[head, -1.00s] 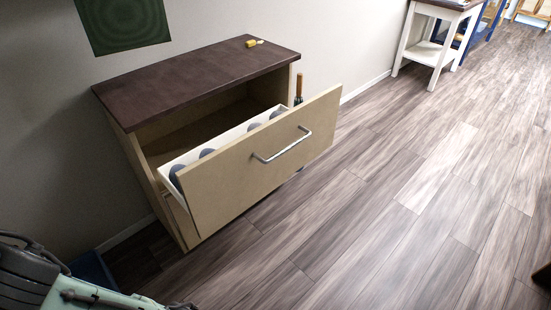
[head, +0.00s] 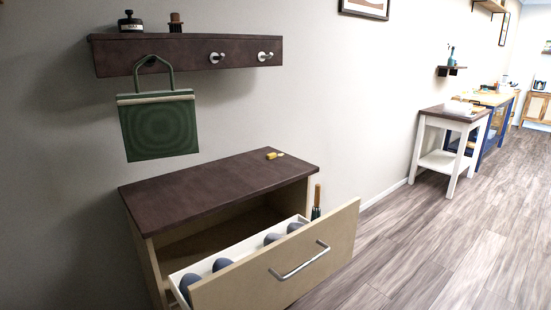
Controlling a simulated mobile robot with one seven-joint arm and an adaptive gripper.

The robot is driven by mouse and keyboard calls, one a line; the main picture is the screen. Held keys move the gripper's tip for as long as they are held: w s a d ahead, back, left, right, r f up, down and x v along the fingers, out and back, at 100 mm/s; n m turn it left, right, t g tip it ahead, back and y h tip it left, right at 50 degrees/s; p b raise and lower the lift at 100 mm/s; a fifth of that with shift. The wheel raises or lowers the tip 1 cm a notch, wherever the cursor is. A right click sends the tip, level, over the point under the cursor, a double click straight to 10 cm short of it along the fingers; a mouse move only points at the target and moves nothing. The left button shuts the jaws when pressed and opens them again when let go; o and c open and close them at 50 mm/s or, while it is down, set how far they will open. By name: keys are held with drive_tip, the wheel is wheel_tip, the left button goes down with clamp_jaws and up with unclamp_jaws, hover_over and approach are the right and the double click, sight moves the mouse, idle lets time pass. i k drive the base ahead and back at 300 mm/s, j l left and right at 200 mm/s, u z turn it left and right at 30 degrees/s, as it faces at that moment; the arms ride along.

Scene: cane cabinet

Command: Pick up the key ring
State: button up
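A small yellow object (head: 272,156) with a tiny piece beside it lies on the dark top of the cabinet (head: 200,188), near its back right corner. It looks like the key ring with a yellow tag, but it is too small to be sure. Nothing touches it from above. My gripper is not in view.
The cabinet's drawer (head: 290,268) stands open toward the room, with several grey rounded items inside. A wall rack (head: 185,57) above holds a hanging green bag (head: 158,125). A bottle-like item (head: 317,203) stands beside the cabinet. A white side table (head: 447,140) is farther right. The floor is clear.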

sight(273, 155)
drive_tip(key=i+l, duration=0.2)
drive_tip(key=i+l+u, duration=0.1)
drive_tip(key=l, duration=0.35)
drive_tip(key=i+l+u, duration=0.1)
drive_tip(key=i+l, duration=0.35)
drive_tip(key=l, duration=0.2)
drive_tip(key=i+l+u, duration=0.1)
drive_tip(key=l, duration=0.25)
drive_tip(key=i+l, duration=0.2)
drive_tip(key=l, duration=0.15)
drive_tip(key=i+l+u, duration=0.1)
drive_tip(key=l, duration=0.25)
drive_tip(key=i+j+u, duration=0.1)
drive_tip(key=i, duration=0.6)
drive_tip(key=i+j, duration=0.35)
